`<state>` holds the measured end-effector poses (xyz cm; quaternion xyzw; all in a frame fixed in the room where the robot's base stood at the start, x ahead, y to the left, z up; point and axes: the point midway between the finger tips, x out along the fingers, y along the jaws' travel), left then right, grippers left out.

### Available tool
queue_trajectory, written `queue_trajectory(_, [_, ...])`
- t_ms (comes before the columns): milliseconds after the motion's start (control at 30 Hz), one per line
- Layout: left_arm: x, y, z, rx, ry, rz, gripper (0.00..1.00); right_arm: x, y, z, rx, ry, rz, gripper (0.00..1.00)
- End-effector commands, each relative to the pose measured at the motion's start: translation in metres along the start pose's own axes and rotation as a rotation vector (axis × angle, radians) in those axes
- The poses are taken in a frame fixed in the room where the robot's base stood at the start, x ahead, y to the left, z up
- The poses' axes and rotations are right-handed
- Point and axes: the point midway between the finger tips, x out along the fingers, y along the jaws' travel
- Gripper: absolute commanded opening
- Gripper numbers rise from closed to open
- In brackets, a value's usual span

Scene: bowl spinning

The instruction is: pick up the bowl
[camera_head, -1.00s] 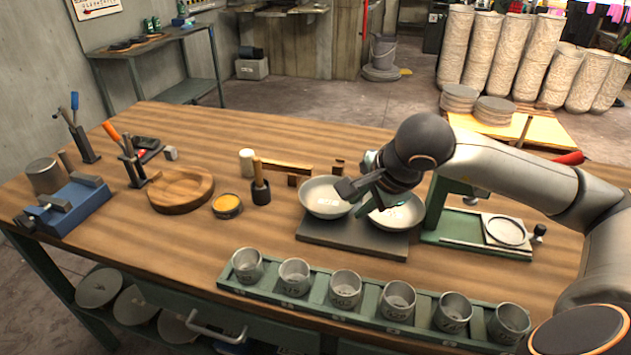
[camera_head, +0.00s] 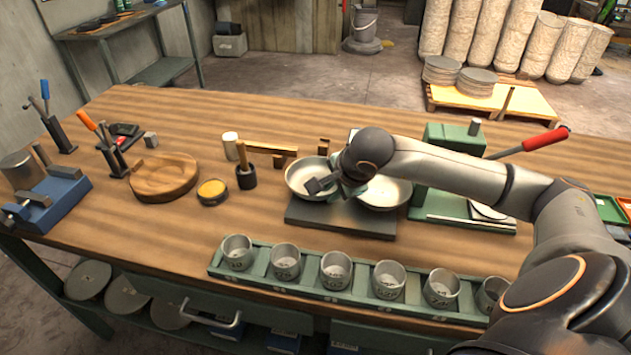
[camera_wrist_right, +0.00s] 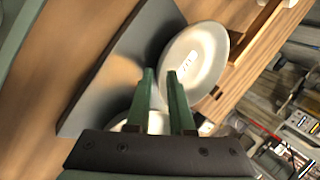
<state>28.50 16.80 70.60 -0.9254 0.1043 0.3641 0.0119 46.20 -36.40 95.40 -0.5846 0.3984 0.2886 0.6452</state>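Two pale shallow bowls sit side by side on a dark flat slab (camera_head: 345,222). The left bowl (camera_head: 300,180) is partly covered by my right gripper in the head view; the right bowl (camera_head: 388,193) is partly hidden by my arm. My right gripper (camera_head: 328,186) is over the right part of the left bowl. In the right wrist view its two green fingers (camera_wrist_right: 161,76) are apart, with one tip overlapping the edge of a bowl (camera_wrist_right: 203,60). Another bowl shows partly behind the fingers. I cannot tell whether they touch a rim. My left gripper is not in view.
A green rack (camera_head: 310,288) with several metal cups runs along the front edge. A green press with a red-handled lever (camera_head: 545,139) stands to the right. A mallet (camera_head: 243,165), yellow tin (camera_head: 211,191) and wooden disc (camera_head: 164,176) are on the left.

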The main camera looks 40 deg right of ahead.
Motion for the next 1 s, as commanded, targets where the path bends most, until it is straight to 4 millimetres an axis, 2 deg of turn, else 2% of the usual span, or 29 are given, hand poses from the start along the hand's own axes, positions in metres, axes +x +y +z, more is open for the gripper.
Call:
queue_trajectory(133, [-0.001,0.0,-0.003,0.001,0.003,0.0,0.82,0.016,0.0,0.001,0.001,-0.003,0.001,0.2])
queue_trajectory(400, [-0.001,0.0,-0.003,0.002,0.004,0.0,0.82,0.019,0.0,0.001,-0.001,-0.001,-0.001,0.2])
queue_trajectory(600, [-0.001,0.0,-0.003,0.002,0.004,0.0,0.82,0.019,0.0,0.001,-0.001,-0.001,-0.001,0.0])
queue_trajectory(1000, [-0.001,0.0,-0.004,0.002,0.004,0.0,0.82,0.019,0.0,0.001,-0.001,-0.001,-0.001,0.0])
